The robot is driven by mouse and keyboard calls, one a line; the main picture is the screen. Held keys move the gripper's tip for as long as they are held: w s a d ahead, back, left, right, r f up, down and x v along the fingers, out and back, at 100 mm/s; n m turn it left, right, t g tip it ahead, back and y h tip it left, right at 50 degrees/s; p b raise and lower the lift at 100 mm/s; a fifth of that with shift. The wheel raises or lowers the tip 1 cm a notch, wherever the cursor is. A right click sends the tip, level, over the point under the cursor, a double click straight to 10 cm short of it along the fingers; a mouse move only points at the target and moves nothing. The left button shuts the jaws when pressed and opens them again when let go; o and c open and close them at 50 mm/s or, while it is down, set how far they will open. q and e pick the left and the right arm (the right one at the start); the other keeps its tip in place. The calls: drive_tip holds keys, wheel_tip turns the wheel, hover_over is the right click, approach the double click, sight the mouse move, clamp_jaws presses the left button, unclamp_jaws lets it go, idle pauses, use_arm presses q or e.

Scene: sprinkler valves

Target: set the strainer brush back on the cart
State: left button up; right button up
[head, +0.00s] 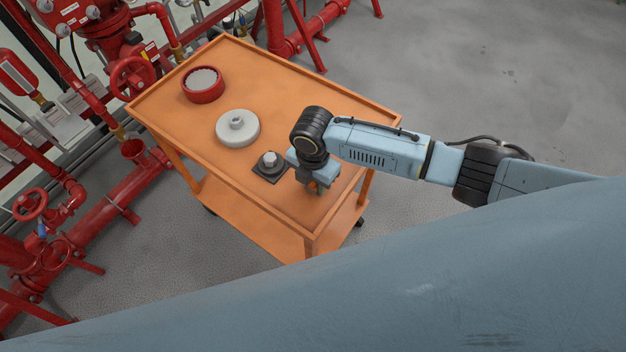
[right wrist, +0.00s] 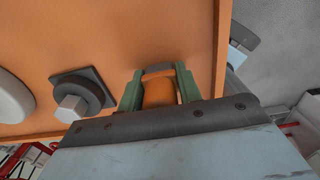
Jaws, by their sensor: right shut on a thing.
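The orange cart (head: 272,85) stands in the middle of the head view. My right gripper (head: 316,186) points down over the cart top near its front right corner. In the right wrist view its green fingers (right wrist: 158,92) are shut on an orange piece with a grey band, which I take to be the strainer brush (right wrist: 159,90). It lies at or just above the cart top; I cannot tell whether it touches. Most of the brush is hidden by the gripper. My left gripper is not in view.
A dark square plate with a pale hex knob (head: 269,160) sits just left of the gripper. A pale grey disc (head: 237,128) and a red ring (head: 203,85) stand farther back. Red pipes and valves (head: 132,75) line the left. The cart's back right is clear.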

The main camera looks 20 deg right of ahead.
drive_tip(key=shift+f, duration=0.15)
drive_tip(key=o, duration=1)
wheel_tip(320, 180, up, 12)
drive_tip(key=shift+r+p, duration=0.25)
drive_tip(key=shift+p, duration=0.55)
